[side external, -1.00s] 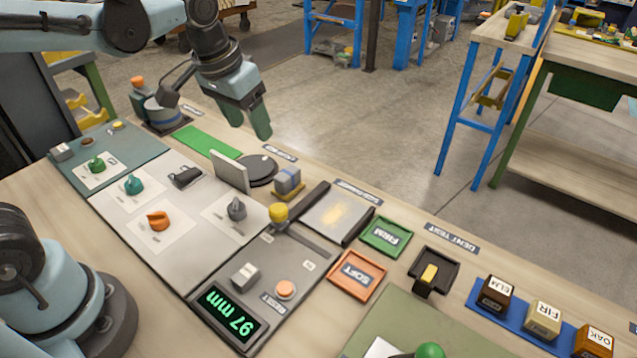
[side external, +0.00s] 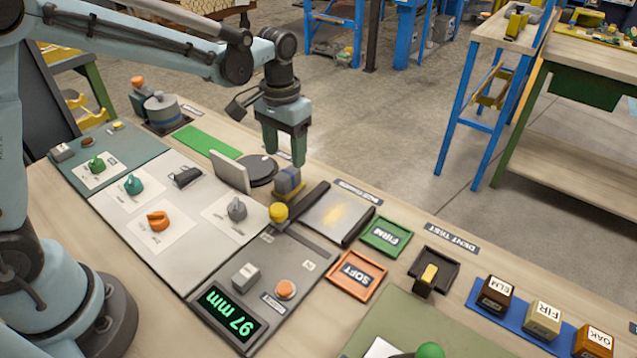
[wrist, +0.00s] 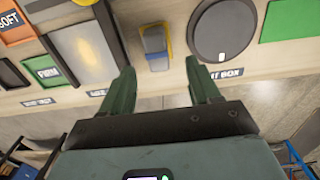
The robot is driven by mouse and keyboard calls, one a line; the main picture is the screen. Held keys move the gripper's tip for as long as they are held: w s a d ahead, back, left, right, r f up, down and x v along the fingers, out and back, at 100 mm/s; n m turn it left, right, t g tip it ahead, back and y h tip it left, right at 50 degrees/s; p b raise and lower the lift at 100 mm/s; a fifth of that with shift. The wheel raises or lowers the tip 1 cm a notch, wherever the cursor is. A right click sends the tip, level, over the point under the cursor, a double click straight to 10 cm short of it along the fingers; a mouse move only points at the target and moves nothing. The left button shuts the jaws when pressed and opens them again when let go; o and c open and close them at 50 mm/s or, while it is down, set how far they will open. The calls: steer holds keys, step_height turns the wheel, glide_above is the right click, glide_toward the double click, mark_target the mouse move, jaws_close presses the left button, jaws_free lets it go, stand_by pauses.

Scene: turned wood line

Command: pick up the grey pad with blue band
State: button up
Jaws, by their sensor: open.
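The grey pad with a blue band (side external: 288,180) stands on a yellow-tan base at the back of the bench, just right of the black round disc. In the wrist view the pad (wrist: 155,43) shows from above, a little beyond the fingertips and between their lines. My gripper (side external: 285,160) points down above and just behind the pad in the side view. In the wrist view my gripper (wrist: 162,85) has its two green fingers spread apart with nothing between them.
Close to the pad are the black disc (side external: 262,170), an upright grey plate (side external: 229,172) and a dark-railed panel (side external: 335,214). A yellow knob (side external: 278,212) stands in front. The FIRM tray (side external: 385,237) and SOFT tray (side external: 357,275) lie to the right.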

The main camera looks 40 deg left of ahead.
mark_target(286, 173)
steer(key=shift+s+d+f, duration=0.1)
steer(key=shift+s+f, duration=0.1)
steer(key=shift+f, duration=1.45)
steer(key=shift+s+d+f, duration=0.1)
steer(key=shift+s+f, duration=0.1)
steer(key=shift+f, duration=1.45)
steer(key=c, duration=1)
steer(key=shift+c, duration=0.2)
steer(key=shift+r, duration=0.5)
steer(key=r, duration=0.3)
steer(key=shift+s+d+r, duration=0.2)
steer(key=shift+d+r, duration=0.05)
steer(key=shift+r, duration=0.05)
steer(key=s+d+r, duration=0.6)
steer(key=d, duration=0.3)
steer(key=shift+s+r, duration=0.25)
steer(key=shift+s, duration=0.05)
